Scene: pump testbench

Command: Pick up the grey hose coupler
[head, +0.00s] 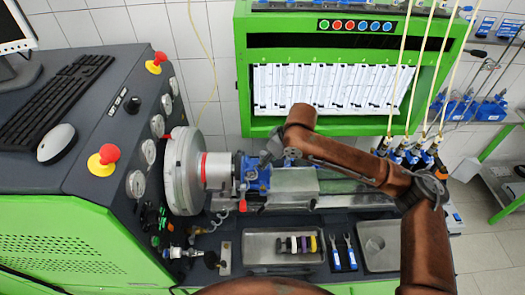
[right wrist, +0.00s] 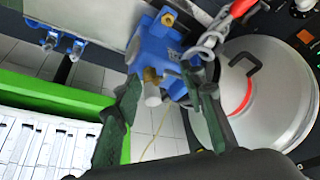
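A blue pump body (head: 255,175) is mounted on the bench beside the large silver disc. It also shows in the right wrist view (right wrist: 160,45), with a small grey cylindrical fitting (right wrist: 152,93) on its near side. I cannot tell for sure whether this fitting is the grey hose coupler. My right gripper (head: 272,152) is at the pump. In the right wrist view its dark green fingers (right wrist: 160,88) are apart, one on each side of the fitting, with no clear grip on it. A row of small coloured parts (head: 298,244) lies in a tray. My left gripper is not in view.
The silver disc (head: 183,170) stands left of the pump. The metal tray (head: 262,254) and two blue-handled tools (head: 343,252) lie in front. A second tray (head: 381,246) looks empty. Hoses (head: 418,80) hang at the right by the green panel.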

